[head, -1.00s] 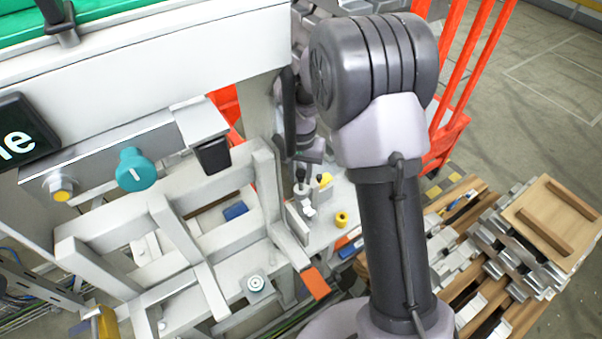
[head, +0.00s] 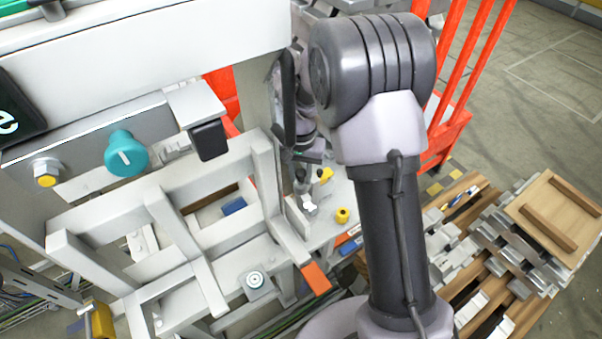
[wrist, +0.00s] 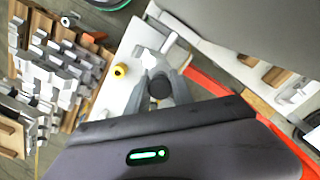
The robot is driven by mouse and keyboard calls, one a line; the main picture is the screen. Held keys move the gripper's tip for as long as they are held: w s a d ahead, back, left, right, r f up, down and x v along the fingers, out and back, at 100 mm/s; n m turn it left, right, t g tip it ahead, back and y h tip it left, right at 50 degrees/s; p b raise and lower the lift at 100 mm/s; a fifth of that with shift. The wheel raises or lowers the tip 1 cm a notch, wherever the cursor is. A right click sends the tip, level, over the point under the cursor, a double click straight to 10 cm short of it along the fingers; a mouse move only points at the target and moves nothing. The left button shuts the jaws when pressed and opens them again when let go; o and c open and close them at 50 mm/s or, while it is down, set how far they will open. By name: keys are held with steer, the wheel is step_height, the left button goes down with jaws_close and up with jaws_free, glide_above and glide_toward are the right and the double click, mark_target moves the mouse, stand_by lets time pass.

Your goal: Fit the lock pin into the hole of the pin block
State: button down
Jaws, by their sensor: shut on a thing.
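My gripper (head: 305,196) is at the end of the arm, low over the pale worktop behind the white frame. In the wrist view its grey fingers (wrist: 160,72) are closed around a dark, round-topped piece, seemingly the lock pin (wrist: 159,88). In the head view that dark piece (head: 302,182) stands roughly upright above small silver-white parts. I cannot tell whether its lower end touches anything. A short yellow cylinder with a dark centre (head: 342,216) stands apart on the worktop; it also shows in the wrist view (wrist: 120,71). The pin block and its hole are not clearly distinguishable.
The white frame (head: 165,205) stands close on the left in the head view. A red rack (head: 447,130) rises behind my arm. A wooden pallet with metal ingots (head: 520,262) lies to the right. A yellow piece (head: 326,175) is close beside my gripper.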

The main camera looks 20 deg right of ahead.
steer(key=shift+f+b, duration=0.3)
steer(key=shift+f, duration=0.2)
steer(key=c, duration=1)
jaws_free()
steer(key=shift+c, duration=0.2)
step_height(320, 180, up, 18)
steer(key=p, duration=0.5)
steer(key=shift+f+p, duration=0.25)
steer(key=shift+p, duration=0.1)
